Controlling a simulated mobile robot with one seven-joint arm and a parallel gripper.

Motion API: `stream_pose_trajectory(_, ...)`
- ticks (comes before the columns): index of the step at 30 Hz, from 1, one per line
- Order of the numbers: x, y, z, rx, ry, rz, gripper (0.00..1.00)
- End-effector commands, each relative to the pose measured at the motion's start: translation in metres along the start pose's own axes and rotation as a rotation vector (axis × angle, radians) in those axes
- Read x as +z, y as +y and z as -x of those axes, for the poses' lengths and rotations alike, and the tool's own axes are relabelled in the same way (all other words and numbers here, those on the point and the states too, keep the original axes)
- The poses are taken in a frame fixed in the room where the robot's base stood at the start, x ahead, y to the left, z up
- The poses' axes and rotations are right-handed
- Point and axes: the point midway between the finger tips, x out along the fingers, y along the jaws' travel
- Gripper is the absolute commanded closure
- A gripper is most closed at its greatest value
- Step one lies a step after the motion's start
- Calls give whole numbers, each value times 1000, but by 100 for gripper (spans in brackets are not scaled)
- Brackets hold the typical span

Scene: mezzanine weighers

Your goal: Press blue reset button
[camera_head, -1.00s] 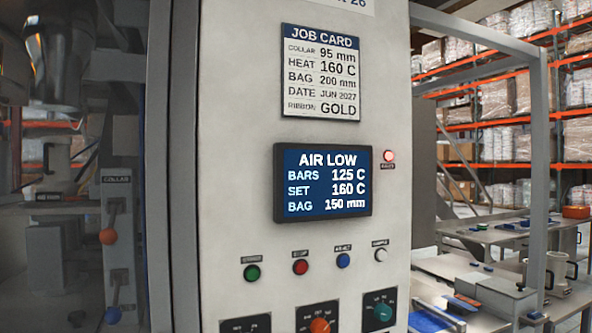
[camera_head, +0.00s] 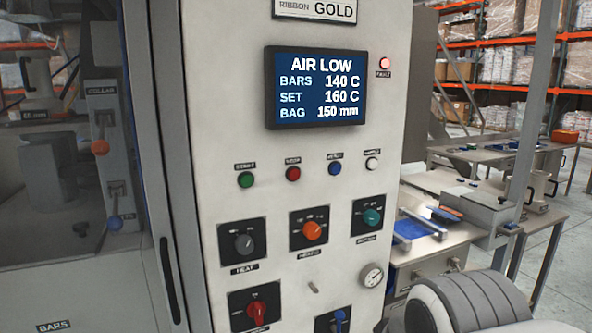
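The blue button (camera_head: 335,168) is small and round, third from the left in a row on the pale machine panel (camera_head: 205,90). Its label above is too blurred to read surely. A green button (camera_head: 246,180) and a red button (camera_head: 293,173) are to its left, and a white one (camera_head: 372,163) to its right. The screen (camera_head: 316,87) above reads AIR LOW, BARS 140 C, SET 160 C, BAG 150 mm. A red lamp (camera_head: 384,63) glows beside the screen. My gripper is not in view; nothing covers the blue button.
Below the buttons are grey (camera_head: 244,241), orange (camera_head: 313,231) and teal (camera_head: 372,217) knobs, a red knob (camera_head: 256,307) and a pressure gauge (camera_head: 372,275). A rounded white and grey part, probably my arm, fills the lower right. Benches (camera_head: 500,155) stand behind at right.

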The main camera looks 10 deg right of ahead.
Motion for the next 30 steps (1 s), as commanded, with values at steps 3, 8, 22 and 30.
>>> stream_pose_trajectory(3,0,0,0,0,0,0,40)
stream_pose_trajectory(8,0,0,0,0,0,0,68)
stream_pose_trajectory(22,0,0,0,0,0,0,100)
stream_pose_trajectory(30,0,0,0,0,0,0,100)
